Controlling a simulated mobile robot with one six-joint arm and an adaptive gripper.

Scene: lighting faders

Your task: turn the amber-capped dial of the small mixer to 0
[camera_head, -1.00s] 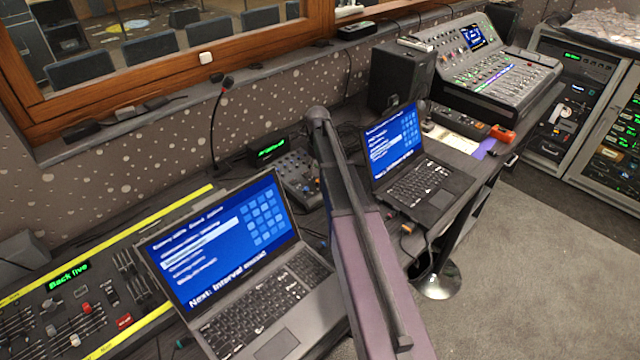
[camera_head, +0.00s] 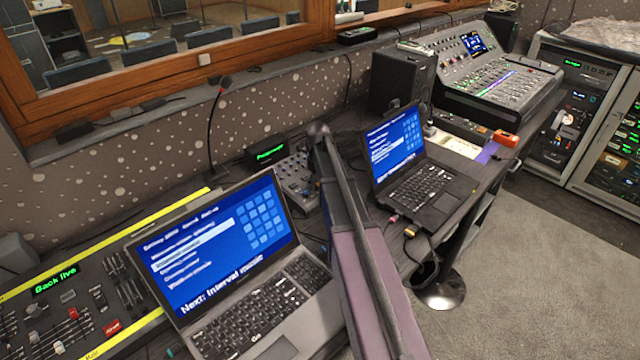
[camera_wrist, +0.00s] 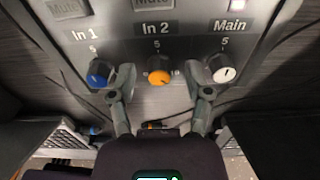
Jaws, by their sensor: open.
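The small mixer (camera_head: 292,172) stands on the desk between the two laptops, partly hidden behind my arm. In the wrist view its panel (camera_wrist: 190,45) shows three dials in a row. The amber-capped dial (camera_wrist: 159,71), labelled In 2, is in the middle. A blue-capped dial (camera_wrist: 98,73) labelled In 1 is on its left, and a white-capped dial (camera_wrist: 222,69) labelled Main is on its right. My gripper (camera_wrist: 160,90) is open, with its fingers apart on either side of the amber dial. I cannot tell whether they touch the neighbouring dials.
A laptop (camera_head: 250,300) stands in front left of the small mixer and another laptop (camera_head: 425,185) to its right. A gooseneck microphone (camera_head: 212,120) rises behind. A large mixing console (camera_head: 500,85) is at the back right. Open carpet (camera_head: 540,260) lies at the right.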

